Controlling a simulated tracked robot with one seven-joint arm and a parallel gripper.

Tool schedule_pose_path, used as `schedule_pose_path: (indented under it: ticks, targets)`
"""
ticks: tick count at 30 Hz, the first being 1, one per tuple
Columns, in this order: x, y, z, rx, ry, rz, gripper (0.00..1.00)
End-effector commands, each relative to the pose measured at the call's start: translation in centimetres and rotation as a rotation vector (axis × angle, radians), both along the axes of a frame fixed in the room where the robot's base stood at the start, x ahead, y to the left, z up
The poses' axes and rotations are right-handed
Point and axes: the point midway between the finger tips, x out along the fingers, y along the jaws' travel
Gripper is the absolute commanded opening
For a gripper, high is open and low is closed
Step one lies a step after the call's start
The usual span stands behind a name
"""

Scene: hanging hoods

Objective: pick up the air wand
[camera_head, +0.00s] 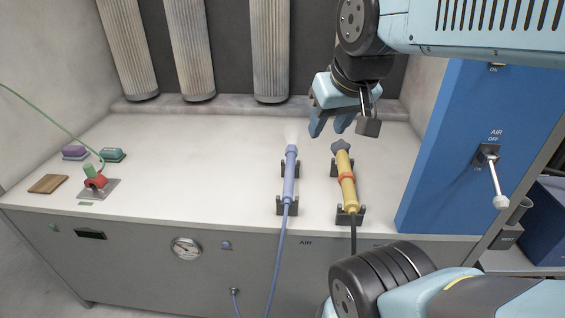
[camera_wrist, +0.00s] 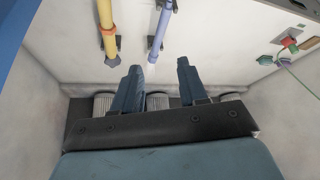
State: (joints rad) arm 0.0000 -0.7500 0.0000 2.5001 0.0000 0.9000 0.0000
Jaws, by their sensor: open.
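A slim blue wand (camera_head: 290,176) with a blue hose lies across two dark cradles on the bench; a faint white haze shows at its far tip. A yellow tool (camera_head: 346,180) with a red band and a black cord lies in cradles to its right. An AIR label is on the bench front between them; no label names either tool as the air wand. My gripper (camera_head: 331,124) is open and empty, above the bench's back part, beyond the tools. In the wrist view, the blue wand (camera_wrist: 160,30) and yellow tool (camera_wrist: 107,30) lie past my open fingers (camera_wrist: 159,68).
A blue panel (camera_head: 466,150) with an AIR lever (camera_head: 494,175) stands at the right. Grey ribbed cylinders (camera_head: 270,50) hang at the back. A red-green fitting (camera_head: 95,178) with a green hose, small blocks and a brown board (camera_head: 48,184) sit at the left. The bench's middle (camera_head: 200,160) is clear.

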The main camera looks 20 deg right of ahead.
Motion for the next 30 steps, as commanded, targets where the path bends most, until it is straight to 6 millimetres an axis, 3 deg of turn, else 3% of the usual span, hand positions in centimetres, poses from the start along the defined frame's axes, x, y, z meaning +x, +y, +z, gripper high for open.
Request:
schedule_pose_path:
  ticks: [3, 9, 11, 20, 30]
  targets:
    - [0.0, 0.0, 0.0, 0.000, 0.000, 0.000, 0.43]
    - [0.8, 0.0, -0.1, 0.004, 0.021, -0.010, 0.63]
    - [1.5, 0.0, -0.2, 0.008, 0.040, -0.022, 0.63]
    - [7.3, 0.4, -2.2, 0.022, 0.183, -0.121, 0.63]
    - [14.2, 1.0, -6.5, 0.001, 0.341, -0.248, 0.63]
